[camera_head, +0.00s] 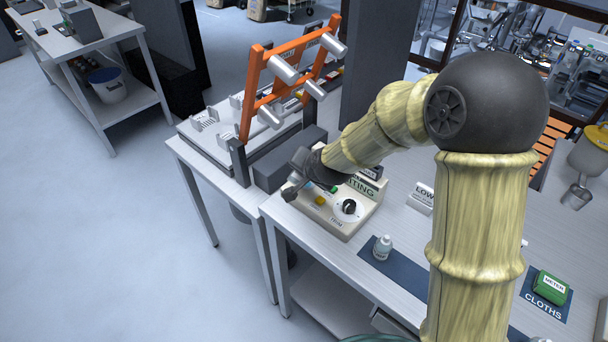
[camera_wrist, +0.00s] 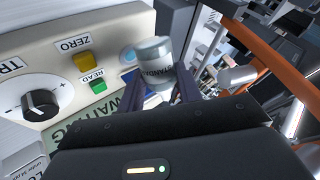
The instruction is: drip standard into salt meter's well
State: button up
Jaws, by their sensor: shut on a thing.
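The salt meter (camera_head: 340,222) is a cream box on the bench, with a black TRIM knob, a yellow ZERO button, a green READ button and a green WAITING display. In the wrist view its panel (camera_wrist: 62,42) fills the left side. My gripper (camera_head: 292,190) is over the meter's far left part. It is shut on a small bottle, the standard (camera_wrist: 158,74), whose label partly reads "TANDA". The bottle is between the fingers, close to the panel. A blue patch (camera_wrist: 129,77), perhaps the well's rim, shows beside it, partly hidden. I see no drop.
Another small white bottle (camera_head: 383,248) stands on a dark mat (camera_head: 400,276) right of the meter. An orange rack (camera_head: 262,85) with grey cylinders rises behind my gripper. A green package (camera_head: 550,287) lies on the CLOTHS mat. A LOW sign (camera_head: 422,197) stands behind. Bench between is clear.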

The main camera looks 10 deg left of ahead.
jog(key=t, duration=0.1)
jog(key=n+t+b, duration=0.1)
jog(key=shift+s+a+r+t+h, duration=0.1)
jog(key=shift+r+t+h, duration=0.2)
jog(key=shift+h, duration=0.1)
jog(key=n+t+b, duration=0.1)
jog(key=t+b, duration=0.2)
jog(key=b, duration=0.1)
jog(key=shift+r+n+h, duration=0.15)
jog(key=shift+n+h, duration=0.25)
jog(key=t+b, duration=0.1)
jog(key=n+t+b, duration=0.1)
jog(key=b, duration=0.1)
jog(key=shift+r, duration=0.3)
jog(key=t+b, duration=0.1)
jog(key=b, duration=0.1)
jog(key=n+t+b, duration=0.1)
jog(key=b, duration=0.1)
jog(key=shift+r+n, duration=0.3)
jog(key=shift+r, duration=0.05)
jog(key=shift+r+t, duration=0.4)
